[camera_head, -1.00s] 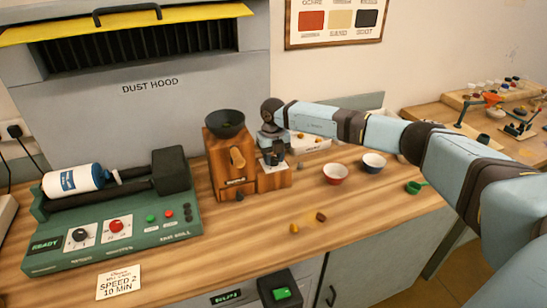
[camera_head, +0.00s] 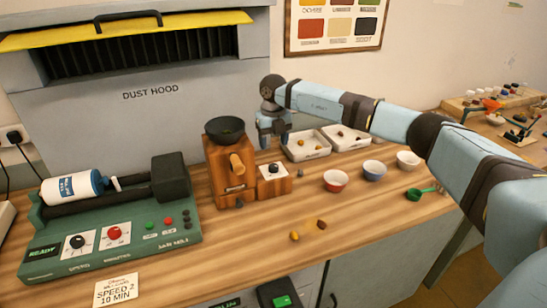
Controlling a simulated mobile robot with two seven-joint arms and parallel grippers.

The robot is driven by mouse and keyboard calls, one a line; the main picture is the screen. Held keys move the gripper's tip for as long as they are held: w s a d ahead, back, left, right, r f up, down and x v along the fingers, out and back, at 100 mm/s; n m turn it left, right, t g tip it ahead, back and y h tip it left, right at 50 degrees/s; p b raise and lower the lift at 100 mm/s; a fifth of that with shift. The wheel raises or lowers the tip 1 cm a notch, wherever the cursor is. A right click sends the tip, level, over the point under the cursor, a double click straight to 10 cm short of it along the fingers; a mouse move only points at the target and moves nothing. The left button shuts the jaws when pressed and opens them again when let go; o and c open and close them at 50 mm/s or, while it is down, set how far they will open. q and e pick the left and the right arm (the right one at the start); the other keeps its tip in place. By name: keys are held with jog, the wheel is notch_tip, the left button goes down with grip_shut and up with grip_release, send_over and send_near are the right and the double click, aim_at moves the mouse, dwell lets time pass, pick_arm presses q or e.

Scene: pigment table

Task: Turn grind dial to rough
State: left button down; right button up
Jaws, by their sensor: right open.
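The wooden grinder (camera_head: 226,178) with a black bowl on top stands at the middle of the bench. The grind dial (camera_head: 274,170) is a small black knob on a white plate, on top of the low wooden box at the grinder's right side. Its marks are too small to read. My right gripper (camera_head: 274,147) points down, open and empty, just above and behind the dial, apart from it. My left gripper is not in view.
A green roller machine (camera_head: 115,252) with its own knobs stands at the left. The front of the bench is mostly clear.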

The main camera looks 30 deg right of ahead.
notch_tip(320, 180, up, 5)
jog(key=shift+r, duration=0.1)
dwell(0.7)
